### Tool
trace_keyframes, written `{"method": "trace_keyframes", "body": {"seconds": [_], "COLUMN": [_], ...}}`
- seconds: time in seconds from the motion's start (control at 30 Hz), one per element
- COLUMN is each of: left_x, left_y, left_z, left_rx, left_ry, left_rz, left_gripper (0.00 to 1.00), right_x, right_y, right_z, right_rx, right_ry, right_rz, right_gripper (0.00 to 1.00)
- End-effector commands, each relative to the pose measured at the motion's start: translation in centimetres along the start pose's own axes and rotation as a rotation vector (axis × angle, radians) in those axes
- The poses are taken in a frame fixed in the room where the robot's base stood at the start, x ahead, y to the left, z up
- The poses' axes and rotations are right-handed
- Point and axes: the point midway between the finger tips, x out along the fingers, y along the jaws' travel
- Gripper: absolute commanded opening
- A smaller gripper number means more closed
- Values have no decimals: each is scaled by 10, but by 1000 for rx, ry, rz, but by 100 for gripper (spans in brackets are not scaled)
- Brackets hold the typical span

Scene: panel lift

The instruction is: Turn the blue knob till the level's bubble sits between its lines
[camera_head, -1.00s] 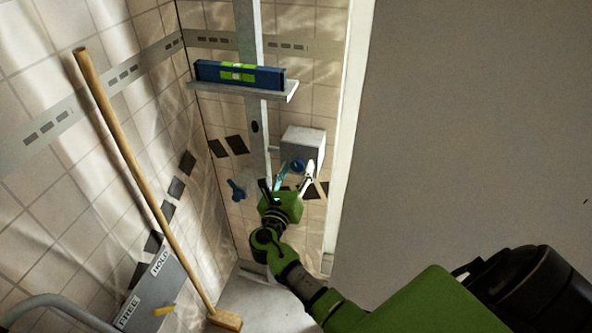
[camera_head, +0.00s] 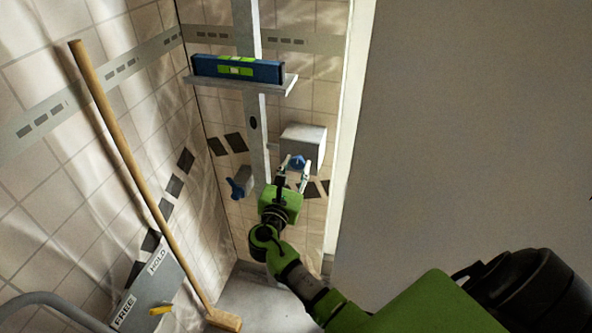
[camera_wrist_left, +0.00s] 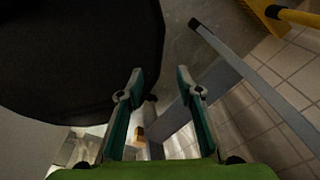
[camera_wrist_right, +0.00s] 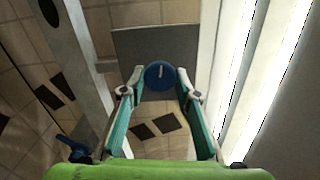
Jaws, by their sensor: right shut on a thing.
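The blue knob (camera_head: 297,162) sits on the front of a grey box (camera_head: 303,142) on the tiled wall; it also shows in the right wrist view (camera_wrist_right: 159,75). My right gripper (camera_head: 293,170) has its fingertips on either side of the knob and is shut on it. The blue level (camera_head: 210,66) with green vials lies on a grey shelf (camera_head: 262,84) above. The bubble is too small to place against its lines. My left gripper (camera_wrist_left: 159,78) shows only in its wrist view, with fingers apart and nothing between them.
Another blue knob (camera_head: 236,189) is on the wall lower left of the box. A wooden-handled broom (camera_head: 135,150) leans at left, near a grey panel (camera_head: 148,285) marked HOLD and FREE. A plain wall (camera_head: 470,120) fills the right side.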

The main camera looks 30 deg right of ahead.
Motion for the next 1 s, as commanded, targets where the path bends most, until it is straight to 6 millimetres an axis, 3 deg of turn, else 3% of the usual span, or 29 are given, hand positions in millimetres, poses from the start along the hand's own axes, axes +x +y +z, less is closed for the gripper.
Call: {"method": "trace_keyframes", "body": {"seconds": [0.23, 0.27, 0.3, 0.73, 1.0], "left_x": [0, 0, 0, 0, 0], "left_y": [0, 0, 0, -1, 0], "left_z": [0, 0, 0, 1, 0], "left_rx": [0, 0, 0, 0, 0], "left_ry": [0, 0, 0, -1, 0], "left_rz": [0, 0, 0, -2, 0], "left_gripper": [33, 33, 33, 33, 33], "right_x": [0, 0, 0, -6, -57], "right_y": [0, 0, 0, 0, 0], "right_z": [0, 0, 0, -1, -2], "right_rx": [0, -1, -1, -2, 0], "right_ry": [2, 2, 2, 2, 6], "right_rz": [0, 0, 0, 1, 1], "right_gripper": [8, 37, 46, 46, 46]}}
